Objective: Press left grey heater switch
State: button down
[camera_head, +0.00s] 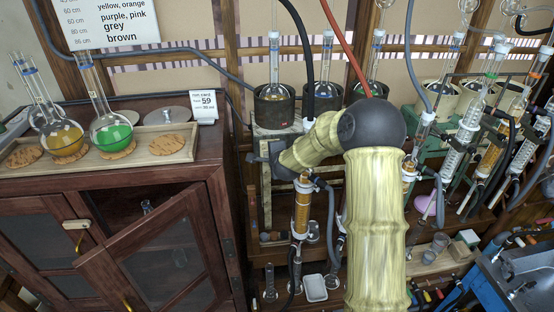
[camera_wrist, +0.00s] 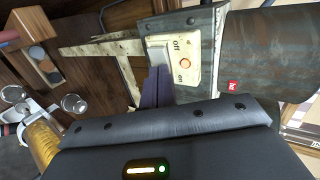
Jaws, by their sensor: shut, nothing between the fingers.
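The left grey heater (camera_head: 273,108) is a dark grey cylinder holding a round flask, on a pale worn stand. In the wrist view its grey wall (camera_wrist: 262,50) fills the upper right. Beside it is a cream switch plate (camera_wrist: 187,80) marked "off" and "on", with a small orange round spot (camera_wrist: 186,62) between the words. My gripper (camera_wrist: 157,86) is shut and empty, its dark fingertips at the plate's left edge, left of the "on" mark. I cannot tell whether they touch it. In the head view my gripper (camera_head: 267,160) is partly hidden by my arm, below the heater.
Two more heaters with flasks stand to the right, one at the middle (camera_head: 326,98). A black hose (camera_head: 310,70) hangs beside the left heater. An amber-filled glass column (camera_head: 302,205) stands below my wrist. A wooden cabinet (camera_head: 110,230) with an open door is at the left.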

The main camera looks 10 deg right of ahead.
jog(key=b+v, duration=0.5)
jog(key=v, duration=1.2)
jog(key=shift+s+d, duration=0.1)
jog(key=s+f+n+g, duration=0.4)
jog(key=s+f+n, duration=0.2)
jog(key=s+n, duration=0.3)
jog(key=s+f+n+g, duration=0.5)
jog(key=s+f+n, duration=0.2)
jog(key=s, duration=0.6)
jog(key=shift+d+f+n, duration=0.3)
jog(key=shift+d+n, duration=0.2)
jog(key=shift+n, duration=0.4)
jog(key=shift+s, duration=0.2)
